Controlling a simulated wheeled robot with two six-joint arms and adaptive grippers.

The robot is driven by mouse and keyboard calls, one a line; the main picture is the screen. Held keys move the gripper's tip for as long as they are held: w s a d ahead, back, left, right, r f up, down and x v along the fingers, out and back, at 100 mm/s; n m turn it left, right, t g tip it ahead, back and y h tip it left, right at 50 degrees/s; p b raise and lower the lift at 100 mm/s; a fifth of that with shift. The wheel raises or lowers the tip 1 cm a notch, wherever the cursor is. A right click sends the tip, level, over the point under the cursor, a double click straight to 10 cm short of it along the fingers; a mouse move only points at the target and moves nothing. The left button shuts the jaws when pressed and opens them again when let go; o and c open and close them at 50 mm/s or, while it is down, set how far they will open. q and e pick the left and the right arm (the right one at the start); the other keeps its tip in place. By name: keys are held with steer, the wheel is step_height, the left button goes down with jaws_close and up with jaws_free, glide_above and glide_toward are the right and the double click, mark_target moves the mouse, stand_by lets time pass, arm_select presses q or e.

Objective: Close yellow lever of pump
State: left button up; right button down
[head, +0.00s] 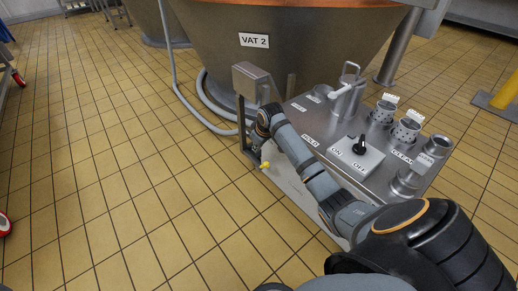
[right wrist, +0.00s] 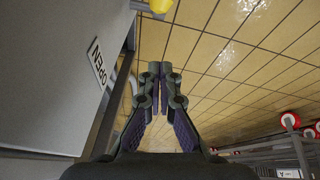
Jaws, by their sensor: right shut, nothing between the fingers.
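The pump (head: 320,150) is a steel unit with a sloping control panel in front of the copper vat. Its yellow lever (head: 265,165) shows as a small yellow tip low at the panel's left side. In the right wrist view the yellow lever (right wrist: 160,6) is cut off by the top edge, just beyond my fingertips and apart from them in the picture. My right gripper (right wrist: 159,72) is shut and empty, beside the pump's grey side. In the head view my right gripper (head: 257,143) is small and partly hidden, just above the lever. My left gripper is out of view.
An "OPEN" label (right wrist: 97,64) is on the grey side wall close to my right gripper. VAT 2 (head: 300,45) stands behind the pump, with a grey hose (head: 207,105) beside it. A wheeled rack (right wrist: 290,145) stands farther off.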

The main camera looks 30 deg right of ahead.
mark_target(266, 165)
steer(key=f+b, duration=0.1)
steer(key=f, duration=0.1)
steer(key=f+b, duration=0.2)
steer(key=d+f+b, duration=0.1)
steer(key=f, duration=0.2)
steer(key=shift+s+b, duration=0.3)
steer(key=shift+s, duration=0.35)
